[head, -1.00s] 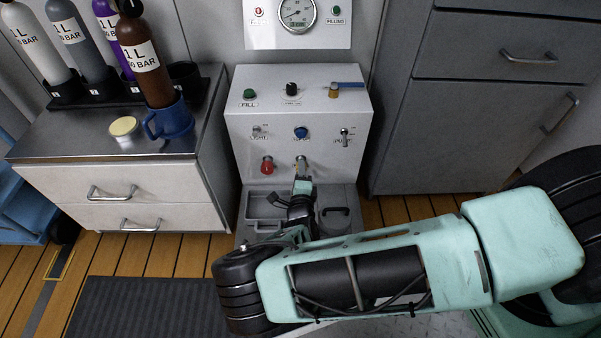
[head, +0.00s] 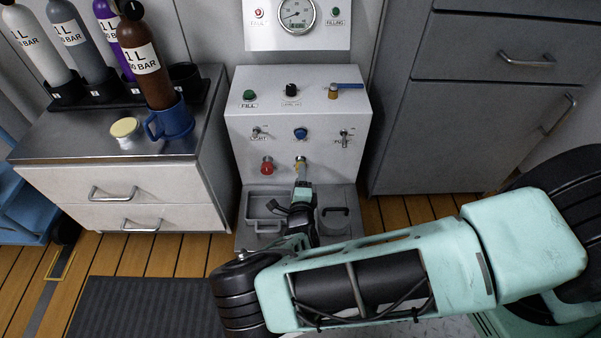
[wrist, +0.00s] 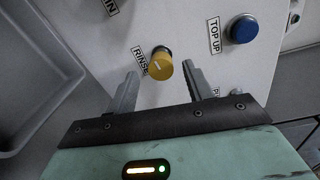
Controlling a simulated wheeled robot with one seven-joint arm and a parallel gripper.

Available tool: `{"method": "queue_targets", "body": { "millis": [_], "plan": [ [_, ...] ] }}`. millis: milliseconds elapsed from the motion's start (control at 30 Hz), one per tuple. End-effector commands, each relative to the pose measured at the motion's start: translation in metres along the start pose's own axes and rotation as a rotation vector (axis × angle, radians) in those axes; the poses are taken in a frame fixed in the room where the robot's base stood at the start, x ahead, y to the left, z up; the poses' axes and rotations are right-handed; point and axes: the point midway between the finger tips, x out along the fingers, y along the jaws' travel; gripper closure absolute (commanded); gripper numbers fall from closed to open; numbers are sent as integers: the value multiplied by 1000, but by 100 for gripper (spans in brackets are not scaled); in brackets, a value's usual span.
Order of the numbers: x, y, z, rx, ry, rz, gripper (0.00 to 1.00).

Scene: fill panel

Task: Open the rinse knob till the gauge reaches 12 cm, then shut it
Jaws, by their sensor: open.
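The rinse knob (wrist: 161,68) is a yellow cylinder with a white mark on its face, beside a RINSE label, in the wrist view. My gripper (wrist: 161,72) is open, with one finger on each side of the knob in the picture. Gaps show between the fingers and the knob. In the head view my gripper (head: 302,178) reaches up to the yellow knob (head: 299,162) low on the white panel's front. The round gauge (head: 297,14) is on the upper panel, its top cut off; its reading is too small to tell.
A blue TOP UP button (wrist: 243,29) is right of the knob in the wrist view. A red knob (head: 267,166) sits left of it in the head view. A grey tray (head: 265,209) lies below the panel. Bottles and a blue mug (head: 171,121) stand on the left cabinet.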

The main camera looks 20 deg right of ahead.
Motion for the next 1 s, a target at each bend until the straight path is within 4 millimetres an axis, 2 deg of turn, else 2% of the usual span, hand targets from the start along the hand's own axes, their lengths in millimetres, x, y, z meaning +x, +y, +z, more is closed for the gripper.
{"method": "queue_targets", "body": {
  "millis": [400, 600, 800, 1000],
  "plan": [
    [-98, -3, 1, -2, -1, 3, 49],
    [-134, -2, 0, -2, -1, 1, 49],
    [-151, -1, 0, -2, 0, 0, 49],
    [-153, 0, -1, -2, 1, 0, 49]
  ]
}}
